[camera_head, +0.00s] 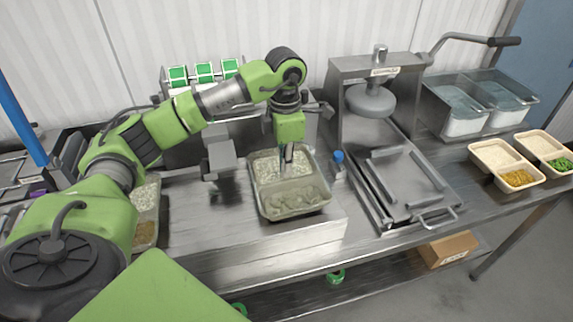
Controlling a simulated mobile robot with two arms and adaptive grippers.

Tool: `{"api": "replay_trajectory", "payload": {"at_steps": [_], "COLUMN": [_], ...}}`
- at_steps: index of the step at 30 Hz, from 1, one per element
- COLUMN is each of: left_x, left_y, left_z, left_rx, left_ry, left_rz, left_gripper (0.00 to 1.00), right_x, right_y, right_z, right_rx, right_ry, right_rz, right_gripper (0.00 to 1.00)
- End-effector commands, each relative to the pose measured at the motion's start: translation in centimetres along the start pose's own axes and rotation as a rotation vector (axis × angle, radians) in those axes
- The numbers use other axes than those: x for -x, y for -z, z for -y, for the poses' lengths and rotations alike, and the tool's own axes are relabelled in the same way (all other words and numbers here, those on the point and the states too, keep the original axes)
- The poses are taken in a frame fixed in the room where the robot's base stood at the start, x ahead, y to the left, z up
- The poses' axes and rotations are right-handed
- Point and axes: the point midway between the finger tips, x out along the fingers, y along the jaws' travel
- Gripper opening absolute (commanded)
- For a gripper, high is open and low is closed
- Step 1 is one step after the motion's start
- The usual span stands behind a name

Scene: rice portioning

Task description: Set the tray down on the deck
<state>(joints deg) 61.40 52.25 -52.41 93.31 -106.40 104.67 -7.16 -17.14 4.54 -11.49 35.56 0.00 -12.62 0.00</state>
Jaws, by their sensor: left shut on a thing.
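My left gripper (287,158) points down over a two-compartment tray (262,207) in the middle of the view. It is shut on the tray, at about the middle of it. The tray has pale rice-like grains in its far compartment and a greyish-green filling in its near one. The tray appears over the steel deck (215,228), near its right end; whether it touches the deck I cannot tell. My right gripper does not show.
A steel press (385,140) with a long lever stands right of the tray, with a small blue-capped bottle (338,163) between. Filled trays (506,165) sit at the far right. Another filled tray (147,212) lies at left, partly behind my arm. Lidded bins (470,105) stand behind.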

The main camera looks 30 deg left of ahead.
Motion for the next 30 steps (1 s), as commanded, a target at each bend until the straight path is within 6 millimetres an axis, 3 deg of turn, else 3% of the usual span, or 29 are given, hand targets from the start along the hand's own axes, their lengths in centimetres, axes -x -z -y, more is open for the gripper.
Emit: {"api": "replay_trajectory", "payload": {"at_steps": [30], "left_x": [-0.39], "left_y": [-0.09], "left_z": [0.02], "left_rx": [0.0], "left_ry": [0.0], "left_rz": [0.002], "left_gripper": [0.0], "right_x": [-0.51], "right_y": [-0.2], "right_z": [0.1], "right_rx": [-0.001], "right_ry": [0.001], "right_rz": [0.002], "right_gripper": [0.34]}}
